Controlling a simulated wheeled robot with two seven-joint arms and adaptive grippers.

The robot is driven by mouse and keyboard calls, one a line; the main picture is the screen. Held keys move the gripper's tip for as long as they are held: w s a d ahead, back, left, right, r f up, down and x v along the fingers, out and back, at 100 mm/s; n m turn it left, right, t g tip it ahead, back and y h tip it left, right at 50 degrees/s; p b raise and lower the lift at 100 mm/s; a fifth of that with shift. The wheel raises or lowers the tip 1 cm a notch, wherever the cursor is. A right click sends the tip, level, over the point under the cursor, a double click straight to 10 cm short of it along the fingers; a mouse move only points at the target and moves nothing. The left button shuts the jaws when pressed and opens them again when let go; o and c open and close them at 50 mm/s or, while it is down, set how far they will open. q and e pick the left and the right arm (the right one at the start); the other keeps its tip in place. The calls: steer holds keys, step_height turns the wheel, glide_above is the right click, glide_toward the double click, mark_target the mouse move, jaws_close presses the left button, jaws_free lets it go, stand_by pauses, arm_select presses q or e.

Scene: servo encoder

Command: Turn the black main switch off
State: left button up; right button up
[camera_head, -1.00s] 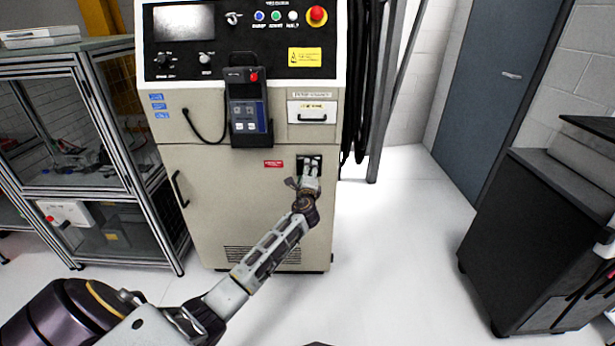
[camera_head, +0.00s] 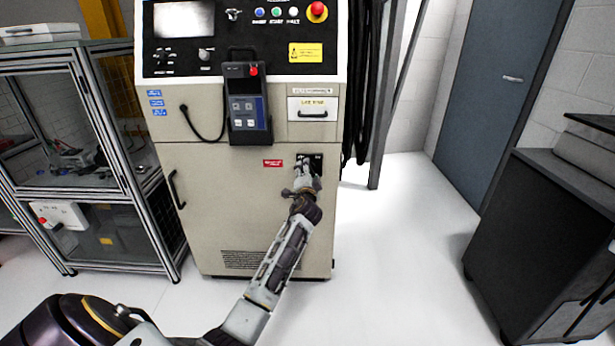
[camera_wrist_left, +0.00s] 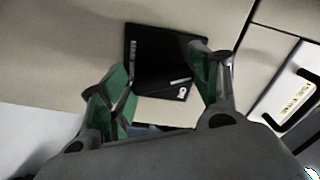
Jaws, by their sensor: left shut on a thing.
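The black main switch sits on a black plate (camera_head: 317,158) on the front of the beige control cabinet (camera_head: 225,205), right of a small red label. My left gripper (camera_head: 305,172) reaches up to it from below and covers much of it. In the left wrist view the black plate (camera_wrist_left: 168,50) lies tilted between the green-padded fingers of the left gripper (camera_wrist_left: 162,78). The fingers are spread apart but shut on the switch. The switch handle is dark, and its exact angle is hard to tell. My right gripper is not in view.
Black cables (camera_head: 358,80) hang at the cabinet's right side. A glass-sided frame (camera_head: 85,150) stands left, a dark cart (camera_head: 545,235) right. Open floor lies between.

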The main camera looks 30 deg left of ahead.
arm_select(q)
steer(key=shift+f+n+b, duration=0.25)
steer(key=shift+n+b, duration=0.2)
steer(key=shift+n, duration=0.55)
steer(key=shift+n+b, duration=0.4)
steer(key=shift+n, duration=0.5)
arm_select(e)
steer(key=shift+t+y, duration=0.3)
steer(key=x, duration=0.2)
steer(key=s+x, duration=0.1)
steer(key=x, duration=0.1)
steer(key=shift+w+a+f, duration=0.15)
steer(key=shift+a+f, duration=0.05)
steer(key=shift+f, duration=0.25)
arm_select(q)
steer(key=o, duration=1)
steer(key=shift+r, duration=0.1)
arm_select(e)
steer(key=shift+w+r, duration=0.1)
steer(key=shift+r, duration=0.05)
